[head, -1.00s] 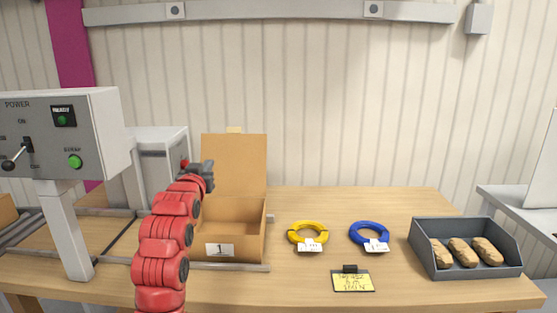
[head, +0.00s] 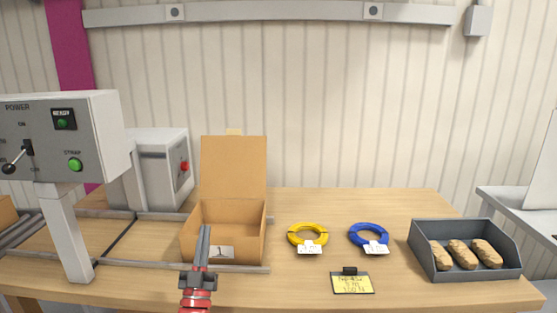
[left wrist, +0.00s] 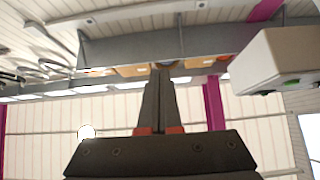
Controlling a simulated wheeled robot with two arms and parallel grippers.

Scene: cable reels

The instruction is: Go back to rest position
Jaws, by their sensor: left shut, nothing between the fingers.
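My left gripper (head: 202,248) is at the bottom of the head view, in front of the open cardboard box. It points up and is shut and empty. In the left wrist view its closed fingers (left wrist: 159,102) point at the upper part of the wall and a beam. My right gripper is not in view.
An open cardboard box (head: 250,241) stands on the wooden table (head: 300,283). A yellow cable reel (head: 294,237) and a blue one (head: 356,238) lie right of it. A grey tray (head: 466,273) holds brown objects. A control panel (head: 95,130) stands at left.

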